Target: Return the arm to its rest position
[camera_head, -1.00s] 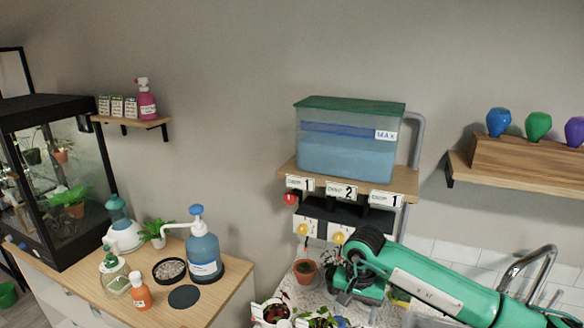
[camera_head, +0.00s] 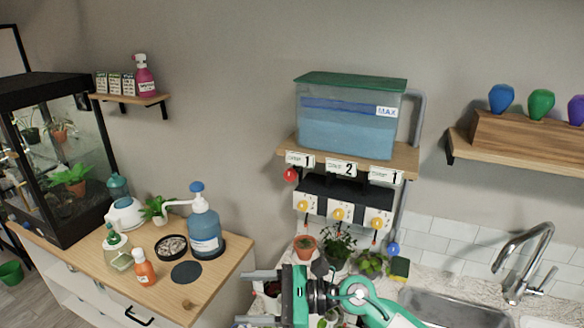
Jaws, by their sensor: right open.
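My right arm (camera_head: 372,304) is green and comes in from the lower right. Its gripper (camera_head: 250,298) is at the bottom centre, with two dark fingers pointing left and a gap between them. It is open, and nothing shows between the fingers. It is in front of the potted plants and covers part of them. My left gripper is not in view.
A water tank (camera_head: 347,125) sits on a shelf above yellow-knobbed valves (camera_head: 339,214). A wooden cabinet (camera_head: 215,283) with a blue pump bottle (camera_head: 204,231) stands left. A sink (camera_head: 455,309) lies right.

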